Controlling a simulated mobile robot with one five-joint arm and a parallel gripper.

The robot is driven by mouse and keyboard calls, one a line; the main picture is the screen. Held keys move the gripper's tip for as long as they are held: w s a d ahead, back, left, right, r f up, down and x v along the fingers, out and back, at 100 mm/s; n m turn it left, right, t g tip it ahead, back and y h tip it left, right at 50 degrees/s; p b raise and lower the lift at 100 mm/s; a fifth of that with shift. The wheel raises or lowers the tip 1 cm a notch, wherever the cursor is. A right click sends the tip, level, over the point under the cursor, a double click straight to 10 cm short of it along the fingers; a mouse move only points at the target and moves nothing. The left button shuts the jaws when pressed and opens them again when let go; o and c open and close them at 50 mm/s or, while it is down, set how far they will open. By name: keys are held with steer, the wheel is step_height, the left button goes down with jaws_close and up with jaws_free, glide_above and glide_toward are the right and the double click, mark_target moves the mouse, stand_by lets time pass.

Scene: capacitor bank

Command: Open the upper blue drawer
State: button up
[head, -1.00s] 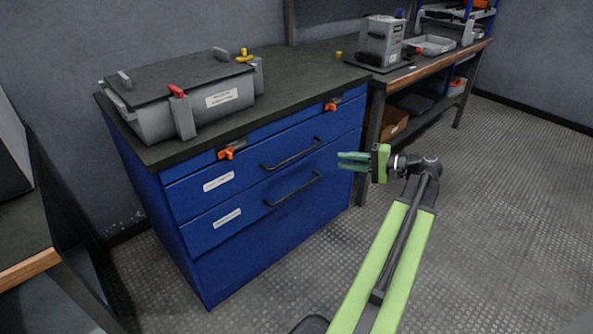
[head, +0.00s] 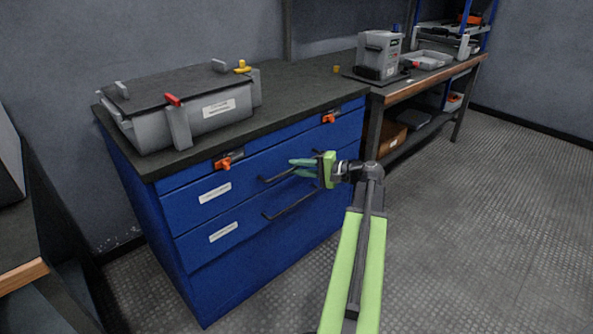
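The blue cabinet (head: 240,282) has two labelled drawers with dark bar handles. The upper blue drawer (head: 242,183) looks shut, its front in line with the cabinet. Its handle (head: 272,179) shows at its left end; the right part is partly hidden behind my gripper. The lower drawer (head: 196,246) also looks shut, with its own handle (head: 289,209). My gripper (head: 295,167) has its green fingers apart with nothing seen held. They point left and overlap the right part of the upper handle in the picture; I cannot tell whether they touch it.
Two orange clamps (head: 226,161) (head: 329,118) sit along the cabinet's top edge. A grey case (head: 210,112) with red and yellow latches stands on the worktop. A workbench (head: 428,73) with a grey device (head: 379,55) is behind right. The floor in front and right is clear.

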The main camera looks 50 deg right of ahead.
steer(key=shift+w+a, duration=0.1)
steer(key=shift+w, duration=0.2)
jaws_close()
stand_by(1.1)
steer(key=shift+a, duration=0.1)
